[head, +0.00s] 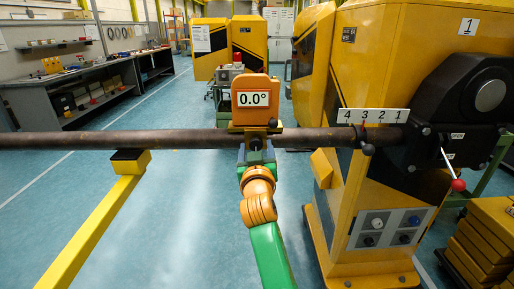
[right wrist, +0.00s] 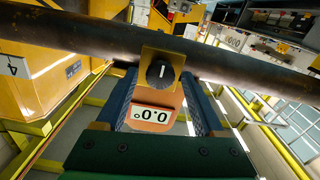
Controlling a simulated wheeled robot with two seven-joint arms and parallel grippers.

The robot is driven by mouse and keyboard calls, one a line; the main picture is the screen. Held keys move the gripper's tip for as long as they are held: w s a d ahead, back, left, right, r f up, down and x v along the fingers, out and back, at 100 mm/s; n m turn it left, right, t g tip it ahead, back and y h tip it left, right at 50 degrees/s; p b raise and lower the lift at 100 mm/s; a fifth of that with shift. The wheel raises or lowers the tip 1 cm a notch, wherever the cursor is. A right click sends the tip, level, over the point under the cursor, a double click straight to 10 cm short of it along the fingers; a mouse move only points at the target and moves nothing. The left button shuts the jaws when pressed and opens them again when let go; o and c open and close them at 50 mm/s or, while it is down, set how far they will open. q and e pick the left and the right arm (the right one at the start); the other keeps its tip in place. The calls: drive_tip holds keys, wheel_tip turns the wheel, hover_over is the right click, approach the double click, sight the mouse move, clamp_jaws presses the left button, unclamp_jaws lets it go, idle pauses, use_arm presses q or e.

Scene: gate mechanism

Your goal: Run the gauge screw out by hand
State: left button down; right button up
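The orange gauge (head: 252,99) reads 0.0° and sits on a long dark bar (head: 90,144); its reading also shows upside down in the right wrist view (right wrist: 152,115). The gauge screw has a dark round knob (right wrist: 160,72) with a white line, on a yellow plate under the bar. My right gripper (head: 256,152) is at the bar's near side, below the gauge. In the right wrist view its two fingers (right wrist: 160,80) stand on either side of the knob, with a narrow gap seeming to show at each side. My left gripper is not in view.
A yellow machine (head: 390,70) with a numbered strip (head: 372,116) and a red-knobbed lever (head: 458,185) takes up the right. A yellow support (head: 110,215) with a black pad is under the bar at left. A workbench (head: 90,85) lines the left; open blue floor lies between.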

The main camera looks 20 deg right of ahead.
drive_tip(key=shift+s+a, duration=0.1)
drive_tip(key=shift+a, duration=0.05)
drive_tip(key=c, duration=0.4)
clamp_jaws()
